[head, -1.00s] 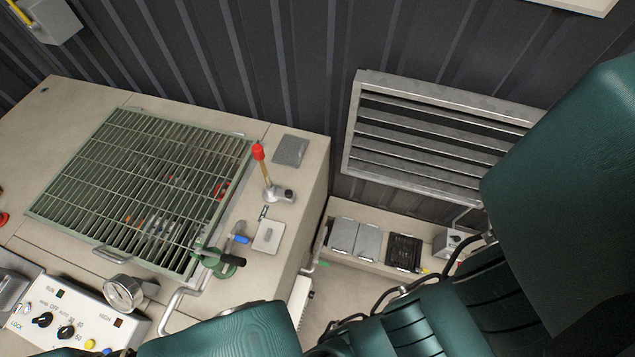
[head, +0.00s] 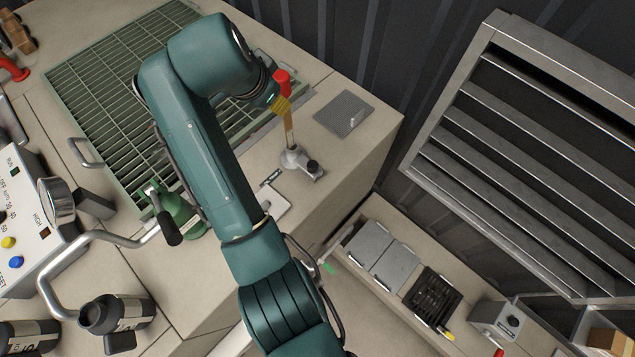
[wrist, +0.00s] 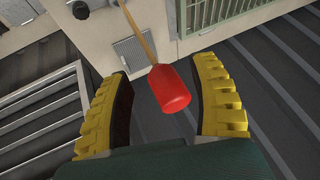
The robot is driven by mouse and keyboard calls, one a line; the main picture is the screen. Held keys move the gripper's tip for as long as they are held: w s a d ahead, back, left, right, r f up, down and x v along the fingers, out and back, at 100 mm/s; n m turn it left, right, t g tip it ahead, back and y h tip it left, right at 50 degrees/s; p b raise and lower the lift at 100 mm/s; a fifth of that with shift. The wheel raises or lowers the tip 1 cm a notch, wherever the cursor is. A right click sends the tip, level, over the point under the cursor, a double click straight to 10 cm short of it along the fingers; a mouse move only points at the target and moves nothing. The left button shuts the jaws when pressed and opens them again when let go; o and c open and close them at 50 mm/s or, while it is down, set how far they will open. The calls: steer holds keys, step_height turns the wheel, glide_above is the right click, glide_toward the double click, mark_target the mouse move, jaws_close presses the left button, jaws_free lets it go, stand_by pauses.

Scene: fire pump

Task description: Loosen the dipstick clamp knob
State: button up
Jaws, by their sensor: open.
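The dipstick stands upright on the beige housing, with a red cap (head: 282,82) on a tan stick (head: 289,128). A grey clamp (head: 293,158) surrounds its base, and the small dark clamp knob (head: 312,167) sticks out on the clamp's right side in the head view. My gripper (head: 280,102) is high beside the red cap, well above the knob. In the wrist view the open yellow fingers (wrist: 165,72) lie either side of the red cap (wrist: 170,90), with gaps on both sides. I cannot tell there whether the cap is between the fingers or beyond them.
A green grating (head: 110,90) covers the left of the housing. A grey plate (head: 343,113) lies flat right of the dipstick. A green valve with a black handle (head: 170,228) and a bent pipe (head: 85,245) stand lower left. A louvered vent (head: 540,150) is at right.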

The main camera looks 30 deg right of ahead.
mark_target(312, 165)
steer(key=s+d+f+m+g+b, duration=0.1)
steer(key=d+f+b, duration=0.1)
steer(key=f, duration=0.6)
steer(key=s+d+f+m+g+b, duration=0.1)
steer(key=f+b, duration=0.3)
steer(key=f, duration=0.5)
steer(key=s+d+f+m+g+h+b, duration=0.1)
steer(key=s+d+f+m+g+b, duration=0.1)
steer(key=f, duration=0.7)
steer(key=shift+s+d+f+g+b, duration=0.1)
steer(key=shift+s+d+g+b, duration=0.2)
steer(key=shift+d+b, duration=0.25)
steer(key=shift+s+d+f+g+b, duration=0.15)
steer(key=shift+d+g+b, duration=0.15)
steer(key=shift+d+b, duration=0.2)
steer(key=shift+a, duration=0.1)
jaws_close()
